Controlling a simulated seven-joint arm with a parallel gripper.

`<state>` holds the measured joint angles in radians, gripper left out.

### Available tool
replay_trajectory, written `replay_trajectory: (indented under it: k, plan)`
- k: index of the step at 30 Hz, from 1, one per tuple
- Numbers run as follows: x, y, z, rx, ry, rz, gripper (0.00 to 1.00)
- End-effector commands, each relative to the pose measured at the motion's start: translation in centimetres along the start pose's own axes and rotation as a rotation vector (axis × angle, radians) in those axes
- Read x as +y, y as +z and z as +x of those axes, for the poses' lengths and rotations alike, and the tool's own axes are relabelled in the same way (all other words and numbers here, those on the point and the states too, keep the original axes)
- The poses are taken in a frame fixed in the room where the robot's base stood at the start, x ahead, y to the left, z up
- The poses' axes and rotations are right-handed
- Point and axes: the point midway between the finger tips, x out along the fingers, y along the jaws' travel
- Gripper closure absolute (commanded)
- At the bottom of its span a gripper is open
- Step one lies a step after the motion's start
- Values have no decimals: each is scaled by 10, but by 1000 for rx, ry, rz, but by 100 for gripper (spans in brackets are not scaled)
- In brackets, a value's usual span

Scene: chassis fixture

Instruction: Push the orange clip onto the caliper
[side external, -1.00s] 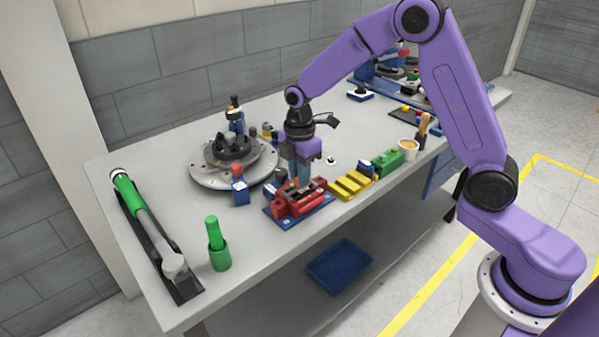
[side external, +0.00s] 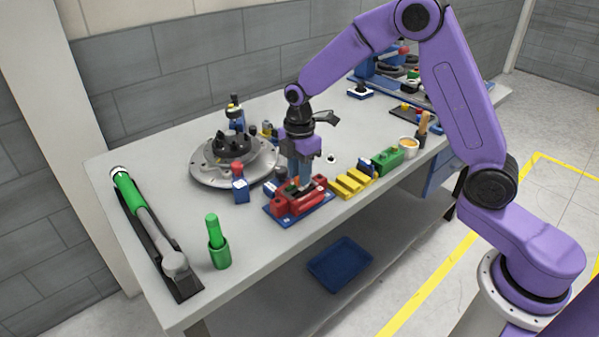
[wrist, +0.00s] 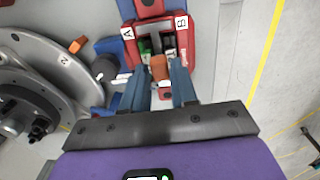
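The red caliper (side external: 313,200) sits on a blue base near the front edge of the bench. In the wrist view the caliper (wrist: 129,46) is at the top, with white A and B labels on its two sides. The orange clip (wrist: 159,68) is between my fingertips, over the caliper's open middle. My gripper (wrist: 159,72) points down and looks shut on the clip. In the side view my gripper (side external: 298,180) is low over the caliper. The clip's lower end is hidden, so I cannot tell whether it touches the caliper.
A grey disc (side external: 208,180) on the bench lies left of the caliper, with a blue block (side external: 240,191) between them. Yellow blocks (side external: 349,185) and a green block (side external: 388,160) stand to the right. A green cup (side external: 219,255) and a torque wrench (side external: 150,224) are front left.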

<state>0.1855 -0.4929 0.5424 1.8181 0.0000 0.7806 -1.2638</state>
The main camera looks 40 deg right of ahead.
Motion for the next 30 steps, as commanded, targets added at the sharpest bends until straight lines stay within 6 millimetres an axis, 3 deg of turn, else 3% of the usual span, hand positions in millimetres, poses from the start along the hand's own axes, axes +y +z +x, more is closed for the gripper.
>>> replay_trajectory:
  k: [13, 22, 25, 30]
  plan:
    - [0, 0, -23, 0, 1, 0, 72]
    - [0, 0, -26, 0, -1, 0, 72]
    - [0, 0, -26, 0, -1, 0, 43]
    - [0, 0, -26, 0, -1, 0, 43]
